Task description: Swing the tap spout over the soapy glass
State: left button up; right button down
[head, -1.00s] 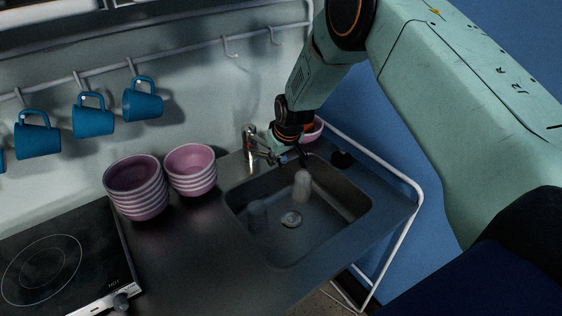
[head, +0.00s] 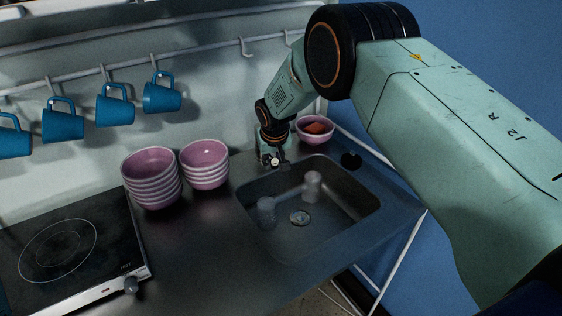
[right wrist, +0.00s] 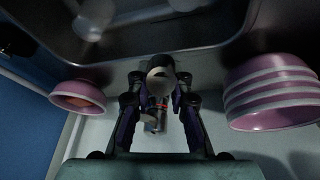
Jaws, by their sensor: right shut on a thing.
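The metal tap stands behind the sink. In the head view my right gripper (head: 272,162) covers most of it. In the right wrist view the tap body (right wrist: 154,118) is between the fingers, and my right gripper (right wrist: 160,95) is shut on the spout (right wrist: 160,72), which points towards the sink. Two glasses stand upright in the sink. The right one (head: 312,184) looks whiter and cloudier, so it seems to be the soapy one. The left one (head: 266,211) looks clearer and greyer. The spout's end is not over either glass. My left gripper is out of view.
The sink (head: 345,232) has a drain (head: 299,217). Two stacks of pink bowls (head: 150,180) (head: 205,165) stand left of the tap. A pink bowl (head: 315,136) with an orange thing inside is right of it. Blue mugs (head: 115,108) hang above; a hob (head: 65,250) is at left.

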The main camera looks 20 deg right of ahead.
jog(key=shift+w+a+r+m+h+b, duration=0.1)
jog(key=shift+w+a+m+h+b, duration=0.1)
jog(key=shift+a+m+b, duration=0.35)
jog(key=shift+w+a+r+m+h+b, duration=0.15)
jog(key=shift+a+m+b, duration=0.2)
jog(key=shift+a+b, duration=0.35)
jog(key=c, duration=1.2)
grip_release()
jog(key=shift+s+f, duration=0.1)
jog(key=shift+f, duration=0.05)
jog(key=shift+d, duration=0.1)
jog(key=v, duration=1.2)
